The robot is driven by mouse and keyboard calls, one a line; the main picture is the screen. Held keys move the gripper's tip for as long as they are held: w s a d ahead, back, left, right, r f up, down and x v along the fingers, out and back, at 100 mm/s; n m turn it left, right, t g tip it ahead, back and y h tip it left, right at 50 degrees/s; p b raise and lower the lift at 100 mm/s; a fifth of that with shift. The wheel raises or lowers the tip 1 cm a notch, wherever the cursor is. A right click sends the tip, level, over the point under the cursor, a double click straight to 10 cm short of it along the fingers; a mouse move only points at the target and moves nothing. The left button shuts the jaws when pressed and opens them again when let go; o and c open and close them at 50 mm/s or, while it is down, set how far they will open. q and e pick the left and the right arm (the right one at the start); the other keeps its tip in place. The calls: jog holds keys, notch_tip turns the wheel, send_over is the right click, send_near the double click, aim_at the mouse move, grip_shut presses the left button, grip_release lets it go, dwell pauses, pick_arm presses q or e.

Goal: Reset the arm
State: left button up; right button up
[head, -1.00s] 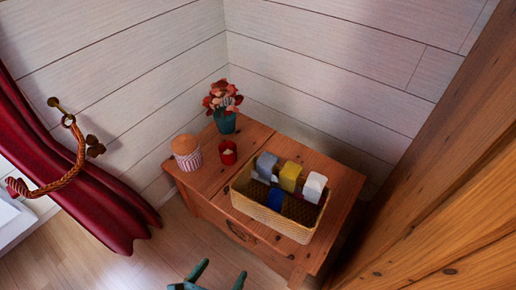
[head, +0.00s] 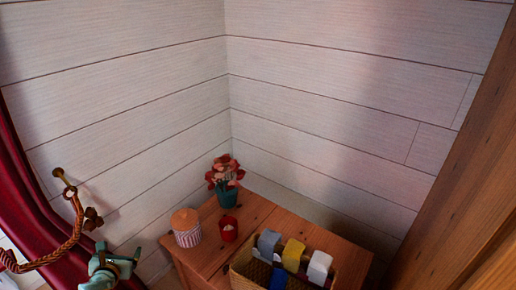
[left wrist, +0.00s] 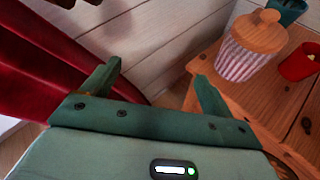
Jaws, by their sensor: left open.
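My left gripper (head: 118,262) shows at the lower left of the head view, to the left of the wooden chest and in front of the red curtain. In the left wrist view its two green fingers (left wrist: 157,76) stand apart with nothing between them. Beyond them are the white plank wall and the chest's edge. My right gripper is in neither view.
The wooden chest (head: 252,215) holds a striped jar (head: 187,236), a red cup (head: 228,232), a potted flower (head: 227,196) and a wicker basket (head: 243,279) of coloured items. The red curtain (head: 35,200) with its rope tie (head: 77,215) hangs left. A wooden panel (head: 455,190) stands right.

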pick_arm(q)
jog(key=s+d+f+n+g+h, duration=0.1)
jog(key=s+d+f+n+g, duration=0.2)
jog(key=s+f+n, duration=1.1)
jog(key=s+d+f+n+g, duration=0.25)
jog(key=s+f+n, duration=0.35)
jog(key=n, duration=1.3)
jog(key=s+d+f+g+h, duration=0.1)
jog(key=s+d+f+g, duration=0.15)
jog(key=s, duration=0.85)
jog(key=s+d+f+g, duration=0.2)
jog(key=s+d+f, duration=0.15)
jog(key=s, duration=0.75)
jog(key=s+d+g+h, duration=0.1)
jog(key=s+d+g, duration=0.15)
jog(key=s, duration=1.05)
jog(key=s+d+g, duration=0.2)
jog(key=s+d, duration=0.2)
jog(key=s, duration=0.9)
jog(key=w+r+t+p, duration=0.1)
jog(key=w+r+p, duration=0.3)
jog(key=r+p, duration=0.4)
jog(key=shift+w+d+t+p, duration=0.2)
jog(key=shift+t+p, duration=0.15)
jog(key=shift+p, duration=0.5)
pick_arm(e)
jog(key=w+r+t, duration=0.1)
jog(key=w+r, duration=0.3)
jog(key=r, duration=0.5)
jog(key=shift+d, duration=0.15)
